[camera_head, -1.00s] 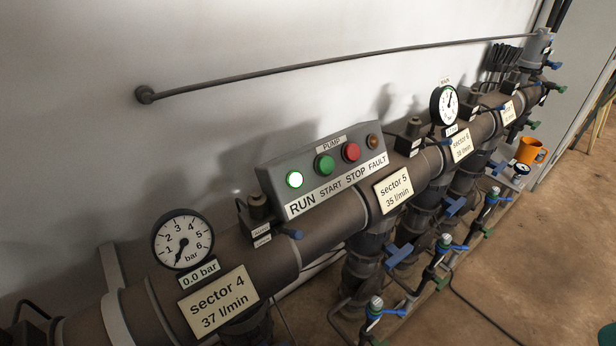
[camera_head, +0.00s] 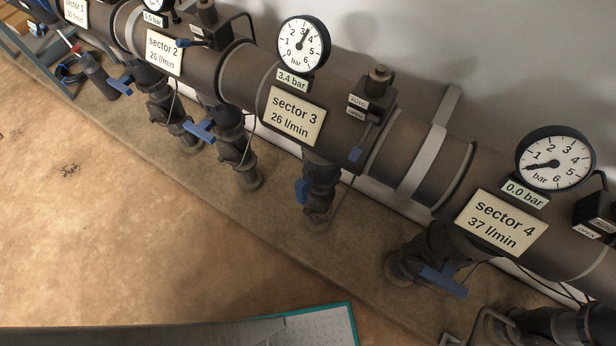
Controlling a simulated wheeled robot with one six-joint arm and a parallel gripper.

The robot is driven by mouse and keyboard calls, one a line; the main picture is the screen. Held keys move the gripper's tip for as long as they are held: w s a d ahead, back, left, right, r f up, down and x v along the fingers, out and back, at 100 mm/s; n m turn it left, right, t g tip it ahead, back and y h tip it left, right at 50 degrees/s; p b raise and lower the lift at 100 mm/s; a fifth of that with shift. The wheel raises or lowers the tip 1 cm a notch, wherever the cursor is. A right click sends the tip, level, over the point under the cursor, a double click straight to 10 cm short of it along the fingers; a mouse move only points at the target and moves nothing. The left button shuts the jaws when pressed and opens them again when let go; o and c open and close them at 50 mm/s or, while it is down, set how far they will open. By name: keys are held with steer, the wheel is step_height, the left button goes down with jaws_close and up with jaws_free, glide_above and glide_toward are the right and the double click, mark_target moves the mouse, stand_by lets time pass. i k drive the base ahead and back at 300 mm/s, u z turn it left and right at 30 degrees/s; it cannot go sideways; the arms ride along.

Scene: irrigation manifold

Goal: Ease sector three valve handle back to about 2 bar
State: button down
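The sector 3 label plate (camera_head: 297,115) is on the brown manifold pipe in the head view and reads 26 l/min. The round gauge (camera_head: 303,45) above it points between 3 and 4, and its display (camera_head: 293,80) reads 3.4 bar. A blue valve handle (camera_head: 303,190) is on the dark drop pipe (camera_head: 322,185) just below the label. It appears narrow, turned roughly along its pipe. A small blue lever (camera_head: 355,154) hangs under the AUTO/OPEN-marked unit (camera_head: 379,78) to the right. My gripper is not in view.
Sector 4's gauge (camera_head: 555,163) reads 0.0 bar at right, with a crosswise blue handle (camera_head: 443,281). Another blue handle (camera_head: 200,131) is left of sector 3. A green-edged plate (camera_head: 325,325) is at the bottom. The floor (camera_head: 130,210) at left is clear.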

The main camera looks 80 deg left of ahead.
mark_target(302, 186)
steer(key=u, duration=2.35)
